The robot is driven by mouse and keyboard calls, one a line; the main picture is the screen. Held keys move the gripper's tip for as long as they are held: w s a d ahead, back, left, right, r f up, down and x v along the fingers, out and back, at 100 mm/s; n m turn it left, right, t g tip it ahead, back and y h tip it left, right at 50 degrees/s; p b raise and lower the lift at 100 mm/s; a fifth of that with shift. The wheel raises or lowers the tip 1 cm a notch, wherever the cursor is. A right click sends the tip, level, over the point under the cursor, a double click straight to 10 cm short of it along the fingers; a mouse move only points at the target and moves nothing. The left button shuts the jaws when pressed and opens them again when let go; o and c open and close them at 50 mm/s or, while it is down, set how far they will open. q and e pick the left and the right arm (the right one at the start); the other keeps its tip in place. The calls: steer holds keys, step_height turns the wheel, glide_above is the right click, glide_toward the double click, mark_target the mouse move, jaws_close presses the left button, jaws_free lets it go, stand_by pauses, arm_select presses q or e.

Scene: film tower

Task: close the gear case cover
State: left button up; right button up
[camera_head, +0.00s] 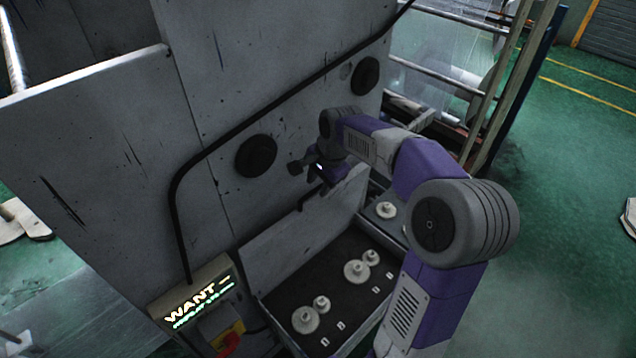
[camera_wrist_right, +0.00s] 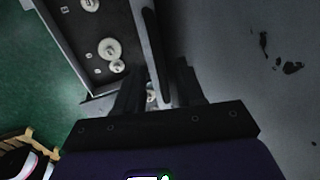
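The gear case (camera_head: 263,300) is an open dark tray with several pale gears inside, low at the front of the machine. Its grey cover (camera_head: 290,232) stands raised along the back of the case, with a dark bar handle (camera_head: 318,193) near its top edge. My right gripper (camera_head: 308,166) is just above the handle, close to the machine wall. In the right wrist view the fingers (camera_wrist_right: 158,85) are apart, and the handle (camera_wrist_right: 155,45) runs ahead between their lines. I see no contact with it. The case with its gears (camera_wrist_right: 105,48) shows left of the fingers. My left gripper is out of view.
The tall grey machine wall (camera_head: 215,110) with round black knobs (camera_head: 256,156) rises behind the case. A lit display box (camera_head: 195,300) with a red and yellow switch stands left of the case. Green floor is open at the right.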

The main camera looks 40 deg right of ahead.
steer(key=shift+f, duration=0.4)
steer(key=shift+w, duration=0.15)
jaws_close()
